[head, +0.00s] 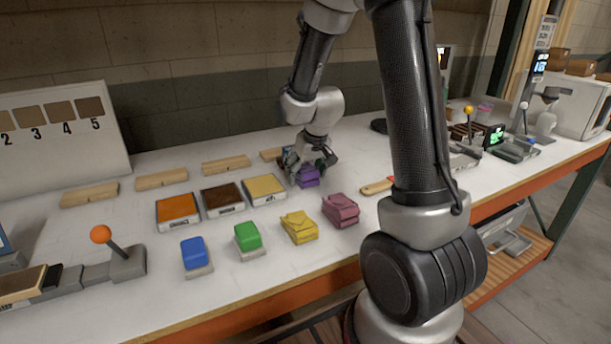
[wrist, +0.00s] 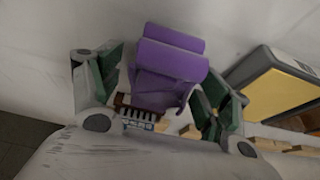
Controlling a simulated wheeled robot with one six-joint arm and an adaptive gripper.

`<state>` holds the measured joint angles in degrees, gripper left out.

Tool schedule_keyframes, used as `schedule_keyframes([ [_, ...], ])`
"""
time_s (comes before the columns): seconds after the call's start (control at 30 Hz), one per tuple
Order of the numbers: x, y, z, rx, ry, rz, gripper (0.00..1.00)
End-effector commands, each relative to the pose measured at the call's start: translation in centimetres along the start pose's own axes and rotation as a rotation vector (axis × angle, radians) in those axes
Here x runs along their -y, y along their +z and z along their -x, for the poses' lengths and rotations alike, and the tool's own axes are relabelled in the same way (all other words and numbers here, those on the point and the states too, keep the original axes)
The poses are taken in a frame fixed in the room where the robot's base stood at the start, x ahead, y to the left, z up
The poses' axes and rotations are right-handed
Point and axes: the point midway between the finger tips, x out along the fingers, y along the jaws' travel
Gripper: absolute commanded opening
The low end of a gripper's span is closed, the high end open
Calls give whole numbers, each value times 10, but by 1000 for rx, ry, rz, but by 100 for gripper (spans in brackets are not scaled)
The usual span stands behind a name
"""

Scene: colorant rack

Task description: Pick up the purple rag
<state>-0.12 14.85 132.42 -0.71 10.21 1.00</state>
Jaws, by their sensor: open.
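The purple rag (head: 309,178) is a folded cloth on the white bench, right of the yellow-topped tray. My gripper (head: 308,165) is low over it, with a finger at each side. In the wrist view, the purple rag (wrist: 167,72) shows between the two green-padded fingers of my gripper (wrist: 162,98). The fingers are open. A gap shows at the left finger; I cannot tell whether the right one touches the rag. The gripper partly hides the rag in the head view.
A tray with a yellow top (head: 265,189) stands close to the left of the rag. A pink rag (head: 341,210) and a yellow rag (head: 299,227) lie nearer the front. Wooden blocks (head: 226,164) line the back. Bare bench top lies between the purple and pink rags.

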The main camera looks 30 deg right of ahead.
Motion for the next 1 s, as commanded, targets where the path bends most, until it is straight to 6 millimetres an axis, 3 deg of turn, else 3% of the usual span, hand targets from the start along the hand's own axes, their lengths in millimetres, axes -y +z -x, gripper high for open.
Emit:
schedule_keyframes([
  [0.1, 0, 0, 0, 0, 0, 0, 73],
  [0.37, 0, 0, 0, 0, 0, 0, 28],
  [0.7, 0, -3, 6, -2, 0, 0, 27],
  [1.0, 0, -26, 61, -5, 0, 0, 27],
])
